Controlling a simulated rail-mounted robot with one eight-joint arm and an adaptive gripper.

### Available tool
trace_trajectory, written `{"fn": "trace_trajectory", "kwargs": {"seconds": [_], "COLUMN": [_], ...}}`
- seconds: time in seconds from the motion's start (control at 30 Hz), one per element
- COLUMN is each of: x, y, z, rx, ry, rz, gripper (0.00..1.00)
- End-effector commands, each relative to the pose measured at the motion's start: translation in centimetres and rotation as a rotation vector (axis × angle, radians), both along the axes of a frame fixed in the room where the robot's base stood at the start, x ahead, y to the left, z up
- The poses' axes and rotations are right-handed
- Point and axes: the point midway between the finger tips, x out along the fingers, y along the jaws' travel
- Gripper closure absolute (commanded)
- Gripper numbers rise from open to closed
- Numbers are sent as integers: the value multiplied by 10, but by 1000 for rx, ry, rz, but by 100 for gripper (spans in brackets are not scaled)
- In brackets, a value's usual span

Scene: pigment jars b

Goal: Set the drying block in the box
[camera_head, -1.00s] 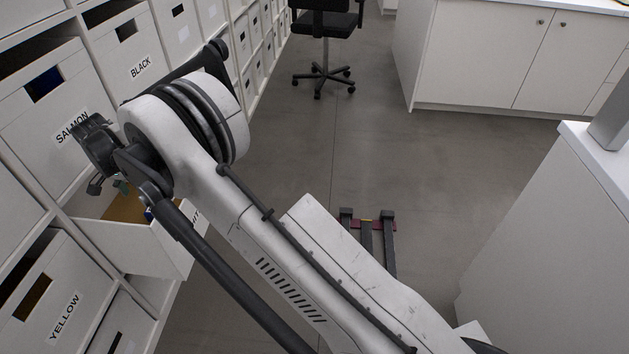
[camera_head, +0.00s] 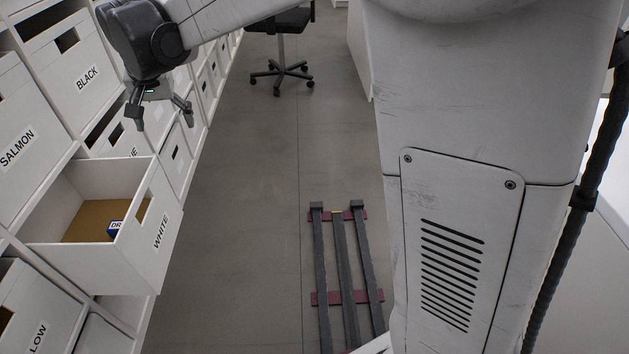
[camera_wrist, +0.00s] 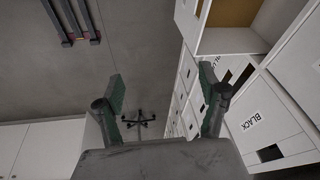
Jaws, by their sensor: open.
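The drying block (camera_head: 115,228) is a small blue and white block with part of a label showing. It lies inside the pulled-out white drawer box marked WHITE (camera_head: 148,262), on its brown floor, near the front wall. That wall hides part of the block. My gripper (camera_head: 162,112) is open and empty, above and beyond the drawer in the head view, clear of the block. In the wrist view my gripper (camera_wrist: 165,95) shows its two fingers spread with nothing between them. The open drawer (camera_wrist: 235,40) is at the top there, and the block is not visible in it.
Shut boxes labelled SALMON (camera_head: 15,115) and BLACK (camera_head: 85,62) fill the shelf around the open drawer. A wheeled chair (camera_head: 282,70) stands down the aisle. Dark rails with red crosspieces (camera_head: 340,297) lie on the floor. The aisle floor between is clear.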

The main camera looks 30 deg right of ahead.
Motion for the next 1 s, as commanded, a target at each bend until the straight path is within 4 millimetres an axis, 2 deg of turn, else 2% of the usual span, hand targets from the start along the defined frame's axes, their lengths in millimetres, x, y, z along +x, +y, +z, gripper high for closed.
{"fn": "trace_trajectory", "kwargs": {"seconds": [0.03,0.2,0.5,0.77,1.0], "x": [-12,-53,-132,-203,-265], "y": [-16,-59,-125,-171,-202], "z": [9,30,46,38,15], "rx": [0,-6,-27,-59,-99], "ry": [-12,-53,-129,-197,-257], "rz": [4,36,86,125,158], "gripper": [27,27,27,27,27]}}
